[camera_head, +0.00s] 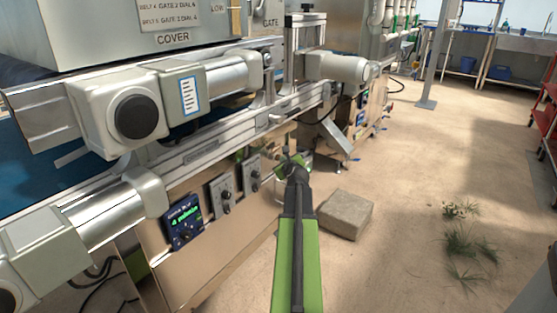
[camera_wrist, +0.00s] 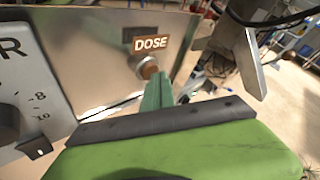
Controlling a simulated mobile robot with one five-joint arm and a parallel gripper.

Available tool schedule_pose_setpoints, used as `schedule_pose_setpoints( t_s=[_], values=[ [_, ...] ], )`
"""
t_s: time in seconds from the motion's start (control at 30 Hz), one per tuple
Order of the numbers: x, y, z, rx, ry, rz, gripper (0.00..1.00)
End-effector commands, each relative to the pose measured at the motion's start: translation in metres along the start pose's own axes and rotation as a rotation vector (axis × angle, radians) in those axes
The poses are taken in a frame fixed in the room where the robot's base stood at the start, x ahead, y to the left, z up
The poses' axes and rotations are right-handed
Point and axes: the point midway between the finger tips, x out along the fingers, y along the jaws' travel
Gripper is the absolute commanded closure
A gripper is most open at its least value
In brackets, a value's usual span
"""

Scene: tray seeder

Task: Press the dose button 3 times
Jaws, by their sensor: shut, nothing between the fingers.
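The dose button (camera_wrist: 149,68) is a round brownish cap in a silver ring, under a brown DOSE label (camera_wrist: 150,43) on a metal panel in the wrist view. My gripper (camera_wrist: 160,82) is shut and empty, its green fingers pointing at the button. The fingertips overlap the lower right edge of the button in the picture; whether they touch it I cannot tell. In the head view my gripper (camera_head: 287,162) is at the machine's lower side, past the knob boxes. The button is not clearly seen in the head view, and its pressed depth cannot be told.
A control box with a green-lit display (camera_head: 184,219) and two grey knob boxes (camera_head: 222,194) line the machine's side. A dial plate (camera_wrist: 25,80) is left of the button. A metal bracket (camera_wrist: 240,55) juts out at right. A stone-like block (camera_head: 345,214) lies on the floor.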

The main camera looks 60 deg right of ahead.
Motion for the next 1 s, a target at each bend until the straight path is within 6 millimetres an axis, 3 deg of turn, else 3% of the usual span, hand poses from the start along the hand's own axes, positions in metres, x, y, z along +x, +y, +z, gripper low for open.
schedule_pose_setpoints(
  t_s=[0.57, 1.0],
  values=[
    [-0.011, -0.008, -0.008, 0.0, 0.001, 0.0, 1.0],
    [-0.041, -0.03, -0.03, 0.0, 0.001, -0.001, 1.0]
  ],
)
